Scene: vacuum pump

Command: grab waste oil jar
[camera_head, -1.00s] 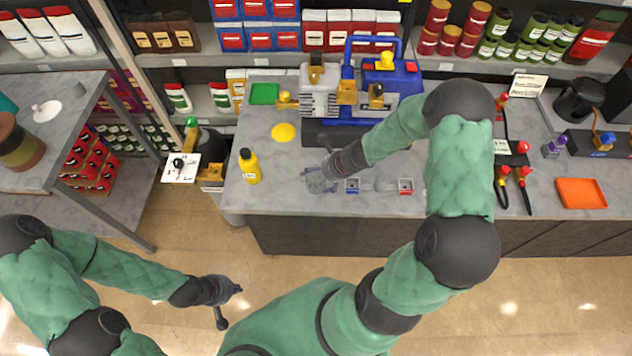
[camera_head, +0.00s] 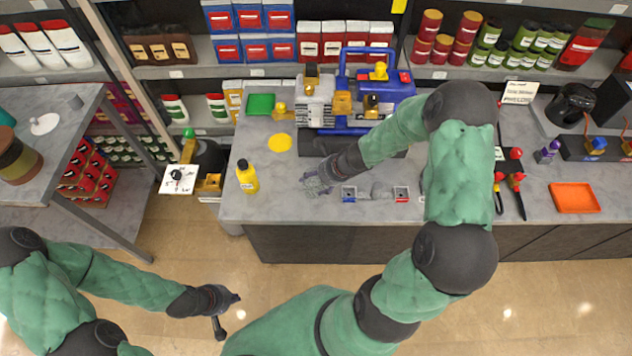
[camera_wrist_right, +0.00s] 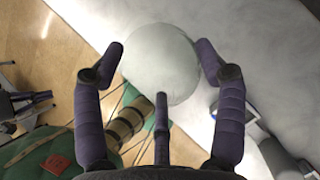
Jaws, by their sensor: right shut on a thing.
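The waste oil jar (camera_head: 314,187) looks like a pale, translucent container near the front edge of the counter, partly covered by my right gripper (camera_head: 320,181). In the right wrist view its round whitish top (camera_wrist_right: 160,62) sits between the purple fingers of my right gripper (camera_wrist_right: 161,85), which is shut on it. I cannot tell whether the jar touches the counter. My left gripper (camera_head: 230,312) hangs over the floor at lower left, empty, its fingers spread, away from the counter.
The grey counter (camera_head: 270,207) carries a yellow bottle (camera_head: 247,177) left of the jar and a small fixture with blue and red ends (camera_head: 376,193) just right of it. The blue-and-white pump (camera_head: 350,105) stands behind. An orange tray (camera_head: 574,198) lies far right.

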